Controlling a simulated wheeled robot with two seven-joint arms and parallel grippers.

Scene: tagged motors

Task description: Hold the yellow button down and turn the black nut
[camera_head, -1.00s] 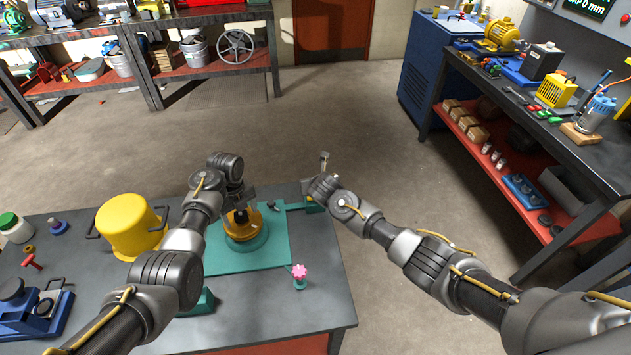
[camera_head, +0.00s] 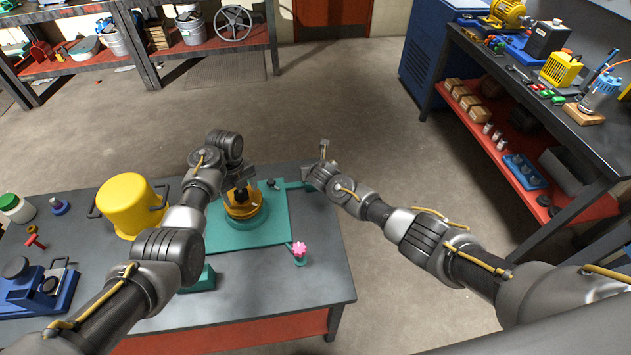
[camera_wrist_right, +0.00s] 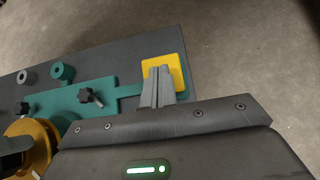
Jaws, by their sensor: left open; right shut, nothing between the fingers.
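The yellow button (camera_wrist_right: 178,68) is a square yellow pad at the end of a green arm in the right wrist view. My right gripper (camera_wrist_right: 157,84) is shut and empty, its fingertips over the pad; I cannot tell whether they press it. In the head view the right gripper (camera_head: 309,176) is at the fixture's right end. My left gripper (camera_head: 240,182) is open above the yellow round housing (camera_head: 246,215) on the green plate (camera_head: 276,232). A dark piece stands at the housing's top, partly hidden by the gripper; I cannot clearly make out the black nut.
A yellow pot (camera_head: 128,206) stands left of my left arm. A blue device (camera_head: 37,290) is at the table's left. Black knobs (camera_wrist_right: 91,97) show in the right wrist view.

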